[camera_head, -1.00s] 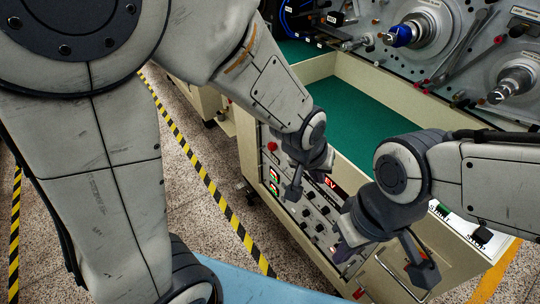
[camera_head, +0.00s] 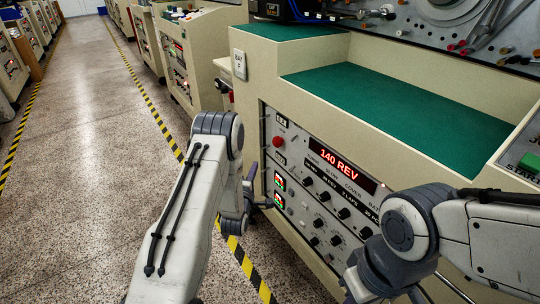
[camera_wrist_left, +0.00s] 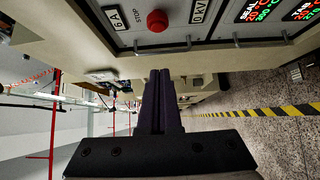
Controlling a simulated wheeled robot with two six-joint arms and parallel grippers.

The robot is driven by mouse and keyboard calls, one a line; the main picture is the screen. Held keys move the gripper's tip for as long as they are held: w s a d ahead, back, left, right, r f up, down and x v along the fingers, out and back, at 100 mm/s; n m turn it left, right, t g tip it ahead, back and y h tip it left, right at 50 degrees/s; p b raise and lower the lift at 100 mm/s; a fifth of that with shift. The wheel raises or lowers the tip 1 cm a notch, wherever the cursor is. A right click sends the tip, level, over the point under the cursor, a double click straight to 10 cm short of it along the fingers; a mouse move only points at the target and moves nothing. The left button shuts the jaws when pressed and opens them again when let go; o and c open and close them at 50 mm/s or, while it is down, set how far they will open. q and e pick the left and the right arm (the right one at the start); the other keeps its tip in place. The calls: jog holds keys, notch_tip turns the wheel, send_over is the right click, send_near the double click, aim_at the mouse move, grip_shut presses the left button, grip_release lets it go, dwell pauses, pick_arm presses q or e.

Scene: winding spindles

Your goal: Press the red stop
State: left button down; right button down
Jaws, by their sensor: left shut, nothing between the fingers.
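The red stop (camera_head: 277,141) is a round red button near the upper left of the grey control panel on the cream cabinet. It also shows in the left wrist view (camera_wrist_left: 157,20), by the word STOP, between two small labels. My left gripper (camera_head: 250,172) is beside the panel's left edge, lower than the button and to its left. In the left wrist view its dark fingers (camera_wrist_left: 160,72) are shut together and empty, with a visible gap to the button. My right arm's wrist (camera_head: 385,268) is in front of the panel's lower right; its fingers are cut off by the frame.
The panel has a lit display (camera_head: 340,161) reading 140 REV, several black knobs and small handles. A green ledge (camera_head: 395,108) lies above it. A green button (camera_head: 530,162) is at the right edge. The aisle floor (camera_head: 85,150) on the left is open, with yellow-black tape.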

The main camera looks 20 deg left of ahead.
pick_arm(q)
jog(key=shift+w, duration=0.1)
jog(key=b, duration=0.2)
send_near(275, 143)
jog(key=w+a, duration=0.4)
jog(key=a, duration=0.1)
jog(key=shift+w+d+f, duration=0.15)
jog(key=shift+w+d, duration=0.55)
jog(key=shift+w+d+f, duration=0.2)
jog(key=shift+w+d, duration=0.5)
